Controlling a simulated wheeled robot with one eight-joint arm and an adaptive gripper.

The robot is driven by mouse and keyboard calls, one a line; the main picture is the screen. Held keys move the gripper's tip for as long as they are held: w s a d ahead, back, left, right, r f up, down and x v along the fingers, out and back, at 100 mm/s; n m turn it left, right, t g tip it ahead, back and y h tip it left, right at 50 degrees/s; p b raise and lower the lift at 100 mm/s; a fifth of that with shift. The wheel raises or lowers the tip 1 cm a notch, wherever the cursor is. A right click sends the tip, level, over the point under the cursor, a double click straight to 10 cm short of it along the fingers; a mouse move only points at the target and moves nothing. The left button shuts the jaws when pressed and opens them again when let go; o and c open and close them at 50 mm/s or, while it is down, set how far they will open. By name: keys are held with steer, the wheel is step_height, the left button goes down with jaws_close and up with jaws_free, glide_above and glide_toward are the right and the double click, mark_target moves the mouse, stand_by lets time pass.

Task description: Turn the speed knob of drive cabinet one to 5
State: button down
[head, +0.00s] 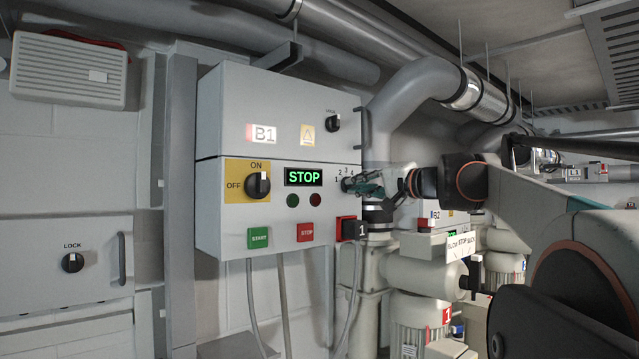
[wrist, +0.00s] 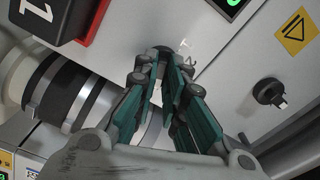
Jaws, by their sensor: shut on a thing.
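The grey drive cabinet (head: 222,128) labelled B1 hangs on the wall in the head view. Its speed knob (head: 347,184) is at the right of the lower front, mostly hidden by my fingers; numerals 1 to 4 show around it. My gripper (head: 353,185), with teal fingers, reaches in from the right and is shut on the knob. The wrist view shows my gripper (wrist: 160,58) with its tips at the panel beside faint dial marks. The knob's pointer is hidden, so its setting cannot be read. The display (head: 304,177) reads STOP in green.
An ON/OFF switch (head: 257,185), green START button (head: 260,238), red STOP button (head: 305,232) and a black block marked 1 (head: 354,230) share the front. A small upper knob (head: 333,122) is above. A big duct (head: 395,97) and blower (head: 428,276) stand close right.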

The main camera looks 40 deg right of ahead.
stand_by(0.3)
steer(key=c, duration=1.7)
jaws_free()
steer(key=shift+o, duration=0.2)
